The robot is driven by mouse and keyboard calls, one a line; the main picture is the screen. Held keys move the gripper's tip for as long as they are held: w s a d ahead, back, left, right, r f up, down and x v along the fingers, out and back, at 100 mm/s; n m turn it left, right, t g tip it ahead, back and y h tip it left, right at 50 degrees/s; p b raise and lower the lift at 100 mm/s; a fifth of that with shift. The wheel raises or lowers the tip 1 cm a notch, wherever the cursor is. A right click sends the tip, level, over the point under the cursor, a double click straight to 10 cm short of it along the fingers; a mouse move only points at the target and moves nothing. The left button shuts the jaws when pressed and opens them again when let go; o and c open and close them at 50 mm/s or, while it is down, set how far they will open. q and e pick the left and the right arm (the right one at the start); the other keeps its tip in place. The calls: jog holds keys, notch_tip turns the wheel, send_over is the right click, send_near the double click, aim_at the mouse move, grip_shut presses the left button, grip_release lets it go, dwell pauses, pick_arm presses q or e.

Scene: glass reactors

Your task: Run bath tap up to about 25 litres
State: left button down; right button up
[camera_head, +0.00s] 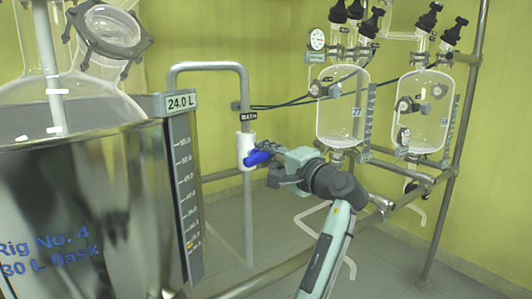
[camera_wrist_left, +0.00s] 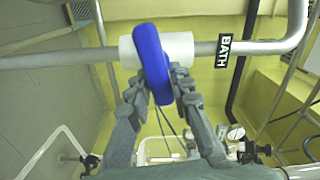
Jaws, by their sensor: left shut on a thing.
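The bath tap is a white valve body (camera_head: 245,148) on a grey vertical pipe, with a blue handle (camera_head: 258,157). In the left wrist view, the blue handle (camera_wrist_left: 152,64) crosses the white body (camera_wrist_left: 178,50), beside a label reading BATH (camera_wrist_left: 223,50). My left gripper (camera_head: 272,160) is shut on the blue handle; its fingers (camera_wrist_left: 160,90) lie on both sides of it. The readout (camera_head: 181,102) on the steel bath (camera_head: 90,205) shows 24.0 L. Below it is a level scale (camera_head: 185,190) with an orange mark near its low end. My right gripper is out of view.
A glass vessel (camera_head: 70,60) rises from the bath at the left. Two glass reactors (camera_head: 340,105) (camera_head: 423,110) hang on a pipe frame at the right, behind my left arm. A low rail (camera_head: 280,268) runs below the arm. Grey floor (camera_head: 220,225) shows around the tap pipe.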

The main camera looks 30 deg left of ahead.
pick_arm(q)
jog(key=shift+f+m, duration=0.3)
jog(key=shift+m, duration=0.6)
jog(key=c, duration=1.4)
grip_release()
jog(key=shift+s, duration=0.1)
jog(key=v, duration=1.2)
